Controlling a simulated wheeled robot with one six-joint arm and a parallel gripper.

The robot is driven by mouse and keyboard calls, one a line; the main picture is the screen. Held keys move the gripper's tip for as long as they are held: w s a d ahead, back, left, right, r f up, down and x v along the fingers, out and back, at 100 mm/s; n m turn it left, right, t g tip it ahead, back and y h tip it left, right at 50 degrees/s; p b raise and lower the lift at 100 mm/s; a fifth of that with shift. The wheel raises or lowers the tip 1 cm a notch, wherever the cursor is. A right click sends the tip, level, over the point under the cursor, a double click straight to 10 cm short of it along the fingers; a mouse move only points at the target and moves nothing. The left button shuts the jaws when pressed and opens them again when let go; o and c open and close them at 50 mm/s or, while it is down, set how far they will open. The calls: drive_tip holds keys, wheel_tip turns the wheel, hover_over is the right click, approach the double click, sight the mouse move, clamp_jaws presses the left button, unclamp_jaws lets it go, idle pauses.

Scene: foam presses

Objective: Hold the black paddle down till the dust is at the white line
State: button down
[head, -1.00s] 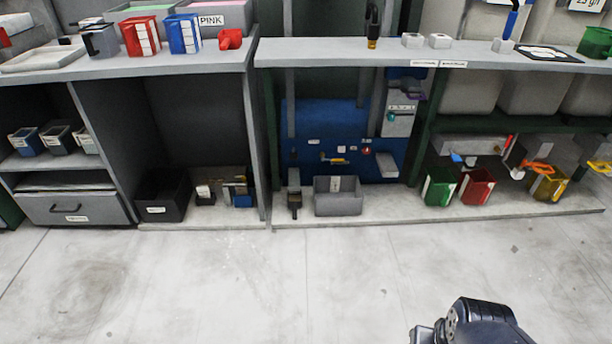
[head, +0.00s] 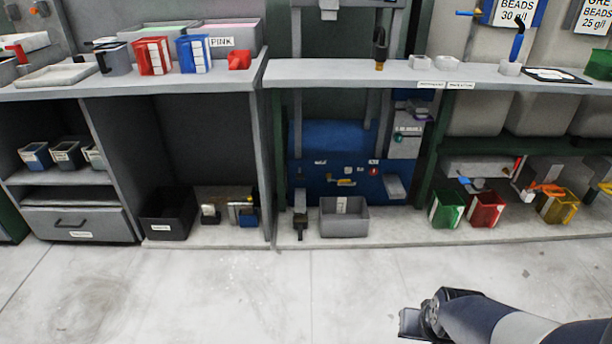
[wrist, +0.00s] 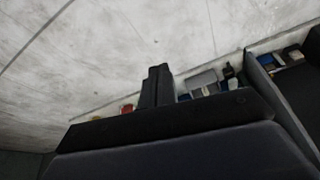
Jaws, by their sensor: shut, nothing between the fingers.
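My gripper (head: 414,322) is at the lower right of the head view, over the bare floor and well apart from the shelves. In the wrist view its dark fingers (wrist: 157,86) are together with nothing between them. A black upright piece with an amber lower end (head: 380,48) stands above the middle counter. A small black handled piece (head: 301,225) hangs low at the left of the blue press panel. I cannot tell which of these is the black paddle. No dust level or white line can be made out.
A grey bin (head: 344,222) stands on the low ledge below the blue panel (head: 335,180). Green (head: 447,211), red (head: 487,211) and yellow (head: 559,208) containers stand to its right. A black bin (head: 167,224) is to the left. The floor (head: 230,290) in front is clear.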

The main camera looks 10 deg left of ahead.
drive_tip(key=w+a+f+n+t+y+b, duration=0.1)
drive_tip(key=w+a+f+t, duration=0.1)
drive_tip(key=w+a+f, duration=0.4)
drive_tip(key=w+a+f+n+t+y+b, duration=0.1)
drive_tip(key=w+a+f+t+b, duration=0.1)
drive_tip(key=w+a+f, duration=0.5)
drive_tip(key=w+f, duration=0.1)
drive_tip(key=w, duration=0.4)
drive_tip(key=shift+w+a+f+n+t, duration=0.3)
drive_tip(key=shift+f, duration=0.05)
